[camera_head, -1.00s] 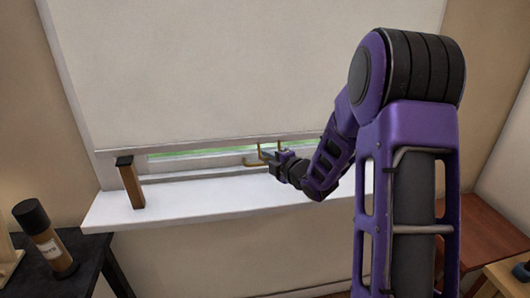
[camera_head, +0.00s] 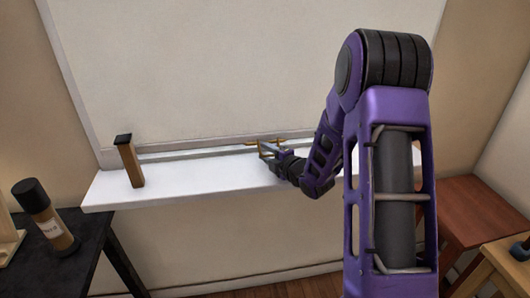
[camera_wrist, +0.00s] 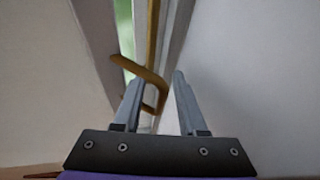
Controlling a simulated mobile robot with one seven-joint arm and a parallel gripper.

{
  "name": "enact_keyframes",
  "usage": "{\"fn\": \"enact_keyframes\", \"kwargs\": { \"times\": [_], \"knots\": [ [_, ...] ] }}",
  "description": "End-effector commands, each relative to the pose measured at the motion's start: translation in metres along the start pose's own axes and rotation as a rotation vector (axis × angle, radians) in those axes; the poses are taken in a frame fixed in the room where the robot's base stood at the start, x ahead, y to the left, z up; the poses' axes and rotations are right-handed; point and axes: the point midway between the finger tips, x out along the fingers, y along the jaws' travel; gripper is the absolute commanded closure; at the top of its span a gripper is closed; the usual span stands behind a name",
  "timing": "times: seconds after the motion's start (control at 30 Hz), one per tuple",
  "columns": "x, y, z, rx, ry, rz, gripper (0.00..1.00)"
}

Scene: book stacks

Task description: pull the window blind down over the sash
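The pale window blind (camera_head: 250,75) hangs almost down to the sill, with only a thin strip of the sash (camera_head: 195,153) visible below its lower edge. A brass pull handle (camera_head: 253,143) is at that edge, and its bent loop also shows in the wrist view (camera_wrist: 141,68). My gripper (camera_head: 268,149) is at the handle, just above the sill. In the wrist view its fingers (camera_wrist: 158,78) stand apart. The loop reaches between them, closer to the left finger; whether it touches that finger is unclear. A narrow green strip (camera_wrist: 123,20) of outdoors remains visible there.
A white sill (camera_head: 205,180) runs beneath the blind. A brown block with a black top (camera_head: 131,163) stands on its left end. A dark table with a bottle (camera_head: 47,218) is at left; a reddish table (camera_head: 475,208) is at right.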

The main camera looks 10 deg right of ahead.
Motion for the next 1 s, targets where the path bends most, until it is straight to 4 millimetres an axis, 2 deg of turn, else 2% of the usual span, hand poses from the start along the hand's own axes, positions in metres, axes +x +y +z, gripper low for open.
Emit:
{"fn": "enact_keyframes", "kwargs": {
  "times": [0.17,0.27,0.37,0.8,1.0],
  "knots": [
    [-0.002,0.0,0.0,0.0,0.0,0.0,0.59],
    [-0.011,0.0,0.001,0.0,-0.001,-0.001,0.59],
    [-0.028,0.001,0.0,0.0,-0.001,-0.001,0.59],
    [-0.134,0.001,0.001,0.0,-0.004,0.001,0.59],
    [-0.164,0.0,0.001,0.0,-0.002,0.0,0.59]
  ]
}}
